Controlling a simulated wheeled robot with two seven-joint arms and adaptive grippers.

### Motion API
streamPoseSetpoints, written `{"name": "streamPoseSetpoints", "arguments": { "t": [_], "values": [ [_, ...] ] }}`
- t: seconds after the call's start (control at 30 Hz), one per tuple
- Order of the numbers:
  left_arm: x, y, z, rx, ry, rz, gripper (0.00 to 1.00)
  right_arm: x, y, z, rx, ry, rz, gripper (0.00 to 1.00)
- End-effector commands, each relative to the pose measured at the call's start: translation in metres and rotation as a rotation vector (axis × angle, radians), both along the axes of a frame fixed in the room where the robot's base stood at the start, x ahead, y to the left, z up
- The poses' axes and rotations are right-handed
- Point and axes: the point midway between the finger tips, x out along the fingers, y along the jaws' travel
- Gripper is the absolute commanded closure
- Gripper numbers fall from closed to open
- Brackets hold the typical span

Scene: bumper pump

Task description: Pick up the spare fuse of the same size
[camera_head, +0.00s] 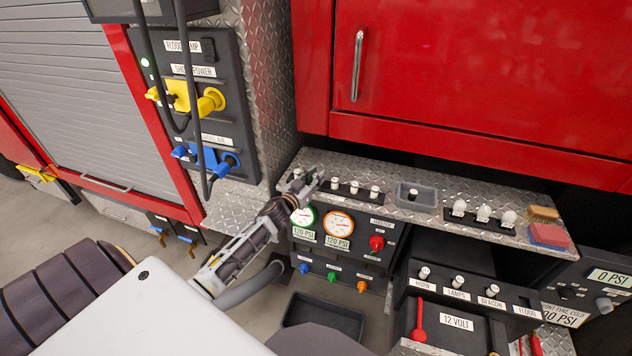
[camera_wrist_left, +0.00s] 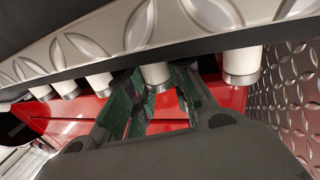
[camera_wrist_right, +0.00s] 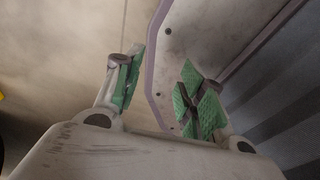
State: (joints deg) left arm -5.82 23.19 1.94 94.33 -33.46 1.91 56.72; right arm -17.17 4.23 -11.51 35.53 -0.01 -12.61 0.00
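Several white fuses with metal ends stand in a dark rack (camera_head: 345,187) on the ledge, one of them a fuse (camera_head: 354,187) near the rack's middle. My left gripper (camera_head: 306,184) is at the rack's left end. In the left wrist view its green-padded fingers (camera_wrist_left: 160,98) are apart, with one white fuse (camera_wrist_left: 157,73) between or just beyond the tips; contact is unclear. More rack fuses stand to both sides. The lower panel (camera_head: 470,290) has fuses above HORN, LAMPS and BEACON; none shows clearly above FLOOD. My right gripper (camera_wrist_right: 157,85) is open and empty, outside the head view.
A small grey tray (camera_head: 418,199) holding a small pale item sits right of the rack. Several bulbs (camera_head: 483,214), a brush (camera_head: 543,213) and a red-and-blue block (camera_head: 549,235) are further right. A red cabinet (camera_head: 480,80) overhangs behind. A black bin (camera_head: 325,318) is below.

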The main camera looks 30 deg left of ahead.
Motion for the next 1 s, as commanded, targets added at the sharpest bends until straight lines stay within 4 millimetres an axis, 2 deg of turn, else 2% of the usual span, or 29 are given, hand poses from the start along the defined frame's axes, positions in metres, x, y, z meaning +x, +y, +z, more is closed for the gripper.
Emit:
{"name": "streamPoseSetpoints", "arguments": {
  "t": [0.1,0.57,0.77,1.0],
  "values": [
    [0.0,0.0,0.0,0.0,0.0,0.0,0.95,0.0,-0.004,0.0,-0.004,0.0,0.002,0.6],
    [0.0,0.0,0.006,0.001,-0.002,-0.001,0.96,0.0,-0.012,0.001,-0.014,0.0,0.002,0.6],
    [0.0,0.0,0.022,0.003,-0.002,-0.001,0.96,0.0,-0.011,0.004,-0.012,0.001,0.002,0.6],
    [0.0,0.0,0.051,0.003,-0.002,-0.001,0.96,0.0,-0.002,0.008,-0.002,0.001,-0.001,0.6]
  ]
}}
